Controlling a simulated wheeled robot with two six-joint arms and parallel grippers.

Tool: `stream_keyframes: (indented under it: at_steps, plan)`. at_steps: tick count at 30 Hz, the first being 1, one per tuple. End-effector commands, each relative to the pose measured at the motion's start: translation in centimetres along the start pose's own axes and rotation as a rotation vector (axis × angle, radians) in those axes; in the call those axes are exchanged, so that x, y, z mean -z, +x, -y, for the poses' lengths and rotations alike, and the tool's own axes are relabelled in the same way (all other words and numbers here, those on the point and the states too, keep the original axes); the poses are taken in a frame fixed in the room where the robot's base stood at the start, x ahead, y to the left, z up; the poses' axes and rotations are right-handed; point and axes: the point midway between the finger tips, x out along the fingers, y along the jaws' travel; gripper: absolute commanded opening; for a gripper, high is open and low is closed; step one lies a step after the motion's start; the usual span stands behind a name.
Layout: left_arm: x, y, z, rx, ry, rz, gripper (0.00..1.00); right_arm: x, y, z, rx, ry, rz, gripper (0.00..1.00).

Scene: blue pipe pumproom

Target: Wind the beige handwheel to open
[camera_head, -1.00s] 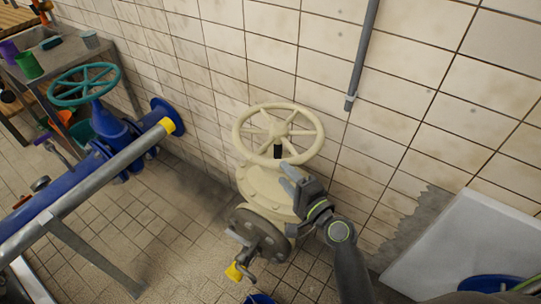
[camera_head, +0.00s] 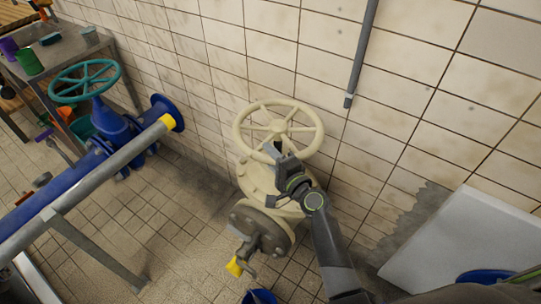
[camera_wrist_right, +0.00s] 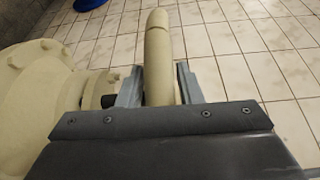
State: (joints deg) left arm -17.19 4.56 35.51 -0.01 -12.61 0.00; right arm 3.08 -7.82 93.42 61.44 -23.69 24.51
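The beige handwheel (camera_head: 243,146) sits on top of a beige valve body (camera_head: 255,178) against the tiled wall. My right gripper (camera_head: 274,149) is at the near lower side of its rim. In the right wrist view, a beige rounded bar of the wheel (camera_wrist_right: 158,50) runs between the two fingers (camera_wrist_right: 160,85), one on each side. The fingers look open around it, with narrow gaps. The gripper hides part of the wheel's near side and the valve neck. My left gripper is not in view.
A blue pipe with a teal handwheel (camera_head: 85,64) and a grey rail (camera_head: 95,175) stand to the left. A white panel (camera_head: 465,240) leans at the right. A blue bucket (camera_head: 259,297) is on the floor below. A grey wall pipe (camera_head: 362,50) hangs above right.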

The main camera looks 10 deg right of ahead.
Motion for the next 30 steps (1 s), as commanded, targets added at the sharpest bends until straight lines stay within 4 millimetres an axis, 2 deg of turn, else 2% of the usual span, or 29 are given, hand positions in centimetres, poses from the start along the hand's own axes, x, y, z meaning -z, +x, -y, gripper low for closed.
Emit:
stream_keyframes:
  at_steps: [1, 7, 14, 20, 26, 30]
  plan:
    - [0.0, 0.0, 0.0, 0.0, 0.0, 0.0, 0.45, 0.0, 0.0, 0.0, 0.0, 0.0, 0.0, 0.25]
    - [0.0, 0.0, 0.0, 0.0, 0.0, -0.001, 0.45, 0.0, 0.0, 0.0, 0.0, 0.0, 0.0, 0.0]
    - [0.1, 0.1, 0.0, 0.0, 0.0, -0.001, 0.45, 0.0, -0.1, -0.1, -0.001, 0.0, 0.002, 0.0]
    - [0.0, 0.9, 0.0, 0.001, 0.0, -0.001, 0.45, 0.4, -0.4, -0.3, -0.002, -0.003, 0.039, 0.0]
    - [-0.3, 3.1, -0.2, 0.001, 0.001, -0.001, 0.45, 1.4, -1.1, -0.6, -0.008, -0.013, 0.146, 0.0]
    - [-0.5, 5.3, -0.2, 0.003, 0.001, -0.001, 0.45, 2.3, -1.9, -0.8, -0.015, -0.019, 0.257, 0.0]
